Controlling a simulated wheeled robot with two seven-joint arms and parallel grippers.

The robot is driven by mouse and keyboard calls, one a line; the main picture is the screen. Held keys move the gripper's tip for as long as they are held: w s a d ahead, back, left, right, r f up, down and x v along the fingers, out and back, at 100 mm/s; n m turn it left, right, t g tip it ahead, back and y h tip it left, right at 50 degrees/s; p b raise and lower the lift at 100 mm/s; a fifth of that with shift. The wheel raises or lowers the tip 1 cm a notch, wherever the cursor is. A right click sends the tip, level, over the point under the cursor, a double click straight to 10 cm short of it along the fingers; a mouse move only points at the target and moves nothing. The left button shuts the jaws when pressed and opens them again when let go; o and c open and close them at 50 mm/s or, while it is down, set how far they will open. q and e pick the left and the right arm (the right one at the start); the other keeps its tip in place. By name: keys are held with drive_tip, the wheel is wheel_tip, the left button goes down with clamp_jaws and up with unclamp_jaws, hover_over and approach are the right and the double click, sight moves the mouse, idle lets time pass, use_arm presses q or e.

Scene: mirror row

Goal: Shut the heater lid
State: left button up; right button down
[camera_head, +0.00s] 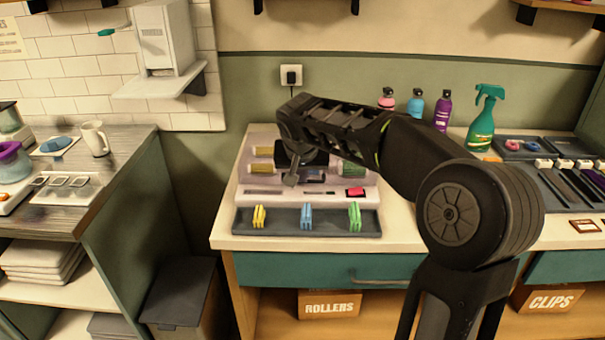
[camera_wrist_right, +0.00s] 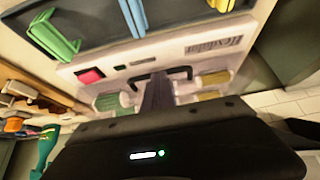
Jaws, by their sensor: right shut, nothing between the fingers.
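The heater (camera_head: 258,190) is a pale pinkish box on the counter, with yellow and green rollers in it and a pink switch on its front. A pale panel (camera_head: 262,138), apparently the raised lid, rises behind the rollers; my right arm hides part of it. My right gripper (camera_head: 291,180) points down over the middle of the heater, shut and empty. In the right wrist view the heater front (camera_wrist_right: 185,45) lies beyond the closed dark fingers (camera_wrist_right: 158,92), with rollers on both sides. I cannot tell whether the fingers touch it. My left gripper is not in view.
A dark tray (camera_head: 330,228) with yellow, blue and green clips lies before the heater. Several bottles and a green spray bottle (camera_head: 483,118) stand at the back right. Combs lie in a tray farther right. A wall outlet (camera_head: 291,75) is above the heater.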

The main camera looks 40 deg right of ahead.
drive_tip(key=w+d+r+p+v, duration=0.1)
drive_tip(key=w+p+v, duration=0.1)
drive_tip(key=v, duration=1.1)
drive_tip(key=shift+s+d, duration=0.1)
